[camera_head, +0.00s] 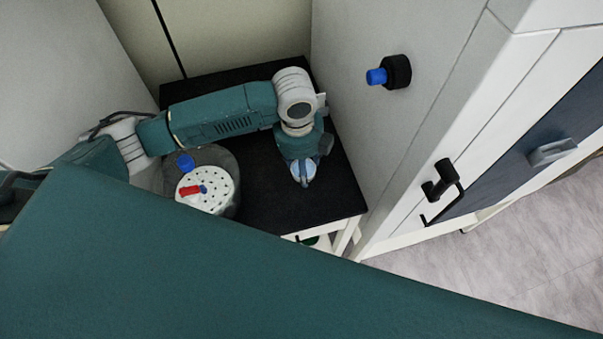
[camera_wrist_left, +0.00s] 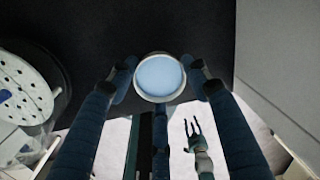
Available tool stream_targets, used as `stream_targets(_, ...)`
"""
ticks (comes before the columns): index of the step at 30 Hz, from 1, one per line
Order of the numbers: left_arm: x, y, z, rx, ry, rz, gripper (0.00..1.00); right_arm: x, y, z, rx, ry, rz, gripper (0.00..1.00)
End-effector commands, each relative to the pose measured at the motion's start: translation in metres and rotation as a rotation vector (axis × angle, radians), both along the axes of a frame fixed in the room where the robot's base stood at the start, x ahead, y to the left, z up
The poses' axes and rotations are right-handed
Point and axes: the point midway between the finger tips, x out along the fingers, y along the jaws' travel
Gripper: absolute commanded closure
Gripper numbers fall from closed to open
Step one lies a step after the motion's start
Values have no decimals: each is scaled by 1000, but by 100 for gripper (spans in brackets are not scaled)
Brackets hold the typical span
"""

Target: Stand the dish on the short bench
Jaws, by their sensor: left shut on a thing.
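The dish (camera_wrist_left: 160,77) is round with a pale rim and light blue inside. It is between the fingers of my left gripper (camera_wrist_left: 160,85), which is shut on it. In the head view the dish (camera_head: 298,172) is partly hidden by my left gripper (camera_head: 304,178), over the right part of the black-topped short bench (camera_head: 265,205). I cannot tell whether the dish touches the bench top. My right gripper (camera_wrist_left: 193,128) shows small in the left wrist view, below the bench's front edge, with its fingers apart and empty.
A round container with a white perforated lid (camera_head: 215,198) stands on the bench's left part, with red and blue pieces on top. A white cabinet (camera_head: 400,130) with a blue-tipped knob (camera_head: 377,76) and black handle (camera_head: 440,185) borders the bench on the right.

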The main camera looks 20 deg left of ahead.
Motion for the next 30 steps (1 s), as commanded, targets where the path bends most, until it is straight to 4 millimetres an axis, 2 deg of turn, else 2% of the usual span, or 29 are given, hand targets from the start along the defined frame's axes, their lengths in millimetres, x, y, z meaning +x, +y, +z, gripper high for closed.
stream_targets(3,-1,0,-18,1,1,1,78,10,3,4,3,-15,-1,60)
stream_targets(10,-1,0,-41,0,2,0,78,34,19,9,24,-50,-6,60)
stream_targets(16,0,0,-67,0,0,0,78,29,22,12,27,-43,-7,60)
stream_targets(22,0,-1,-71,-1,-2,-1,78,19,18,11,21,-28,-5,60)
stream_targets(28,0,0,-74,-1,-1,0,78,17,12,10,14,-25,-3,60)
stream_targets(29,0,0,-73,-1,-1,0,48,17,11,10,14,-25,-3,60)
stream_targets(30,0,0,-73,-1,-1,0,40,17,10,11,13,-25,-3,60)
